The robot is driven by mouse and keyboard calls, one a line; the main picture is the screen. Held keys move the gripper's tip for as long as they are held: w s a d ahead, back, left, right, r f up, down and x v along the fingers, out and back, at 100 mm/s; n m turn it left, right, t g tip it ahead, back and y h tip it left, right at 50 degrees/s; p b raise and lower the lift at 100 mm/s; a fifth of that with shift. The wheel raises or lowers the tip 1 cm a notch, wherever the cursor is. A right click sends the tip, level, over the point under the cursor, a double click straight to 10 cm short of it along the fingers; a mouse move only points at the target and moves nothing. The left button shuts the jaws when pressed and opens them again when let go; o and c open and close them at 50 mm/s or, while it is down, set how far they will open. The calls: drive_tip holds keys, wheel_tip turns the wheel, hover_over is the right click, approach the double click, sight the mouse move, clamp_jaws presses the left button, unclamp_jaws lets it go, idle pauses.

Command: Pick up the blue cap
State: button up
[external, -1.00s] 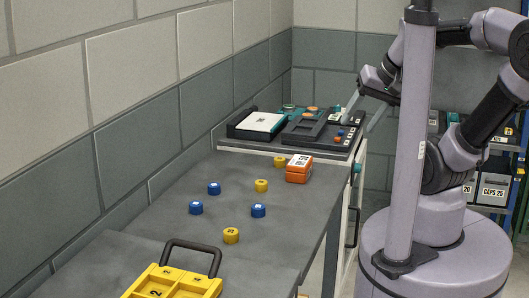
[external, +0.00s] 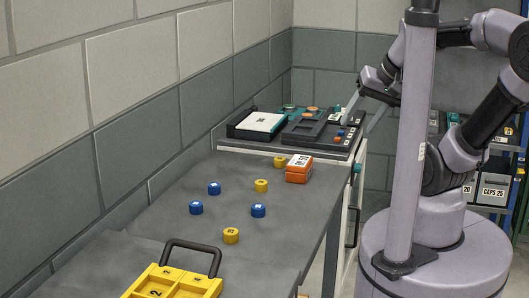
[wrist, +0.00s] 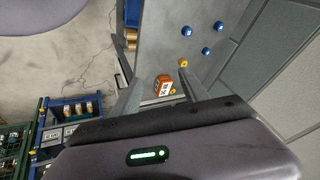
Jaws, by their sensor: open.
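Three blue caps lie on the grey bench top: one farther back (external: 214,188), one at the left (external: 196,208) and one at the right (external: 258,210). In the wrist view the three blue caps (wrist: 187,31) (wrist: 218,26) (wrist: 206,51) show near the top, beyond my fingertips. My gripper (wrist: 160,75) is open and empty. In the external view it is raised at the far end, near the equipment and well away from the caps. None of the blue caps is hidden.
An orange box (external: 299,174) sits near the bench's right edge. A yellow case (external: 205,285) with a black handle is in front.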

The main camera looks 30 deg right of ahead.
drive_tip(key=shift+o, duration=0.6)
drive_tip(key=m+g+y+b, duration=0.15)
drive_tip(key=m+g, duration=0.45)
drive_tip(key=m, duration=0.7)
hover_over(260, 205)
drive_tip(key=d, duration=0.2)
drive_tip(key=shift+y, duration=0.45)
drive_tip(key=f, duration=2)
drive_tip(key=shift+a+f, duration=0.2)
drive_tip(key=b+x, duration=0.1)
drive_tip(key=x, duration=0.1)
drive_tip(key=b+x, duration=0.2)
drive_tip(key=x, duration=0.1)
drive_tip(key=shift+s+d+f, duration=0.1)
drive_tip(key=shift+d+f, duration=0.15)
drive_tip(key=shift+f, duration=0.25)
drive_tip(key=shift+r, duration=0.2)
clamp_jaws()
